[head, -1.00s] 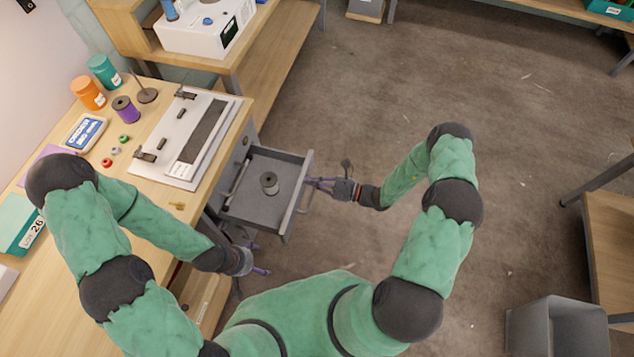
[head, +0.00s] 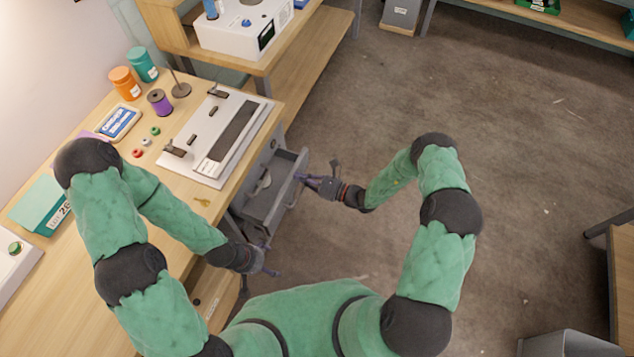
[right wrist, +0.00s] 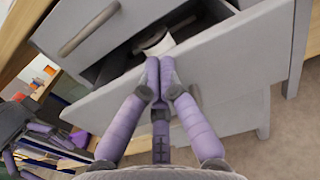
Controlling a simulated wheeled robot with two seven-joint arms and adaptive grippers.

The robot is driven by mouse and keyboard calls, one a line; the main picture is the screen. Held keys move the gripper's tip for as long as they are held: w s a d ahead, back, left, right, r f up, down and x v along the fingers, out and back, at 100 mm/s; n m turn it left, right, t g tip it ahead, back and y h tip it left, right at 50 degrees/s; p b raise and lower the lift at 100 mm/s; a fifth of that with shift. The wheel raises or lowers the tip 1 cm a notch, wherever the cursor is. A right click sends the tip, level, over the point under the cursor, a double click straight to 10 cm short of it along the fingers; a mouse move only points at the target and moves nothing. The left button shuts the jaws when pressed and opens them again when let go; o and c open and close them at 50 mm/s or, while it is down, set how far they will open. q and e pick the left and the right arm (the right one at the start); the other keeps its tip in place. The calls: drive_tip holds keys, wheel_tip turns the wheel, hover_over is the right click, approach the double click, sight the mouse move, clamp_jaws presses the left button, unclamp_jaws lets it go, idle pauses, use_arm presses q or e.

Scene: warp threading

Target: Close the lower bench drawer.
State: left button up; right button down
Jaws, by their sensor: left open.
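The lower bench drawer (head: 268,208) is grey and stands partly open from the bench, below a shut upper drawer. Its front panel (right wrist: 225,65) fills much of the right wrist view. A spool (right wrist: 157,42) lies inside, mostly shaded by the bench. My right gripper (head: 307,180) is at the outer side of the drawer front. In the right wrist view its purple fingers (right wrist: 160,78) are together, with their tips at the front panel; nothing is seen held between them. My left gripper (head: 268,262) is open beside the bench, nearer my body than the drawer.
The bench top carries a white-and-grey plate device (head: 213,135), a purple spool (head: 159,102), an orange jar (head: 125,83) and a teal box (head: 42,205). The upper drawer's handle (right wrist: 90,28) sits above the opening. The floor (head: 400,90) right of the drawer is clear.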

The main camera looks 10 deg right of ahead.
drive_tip(key=shift+x, duration=2.8)
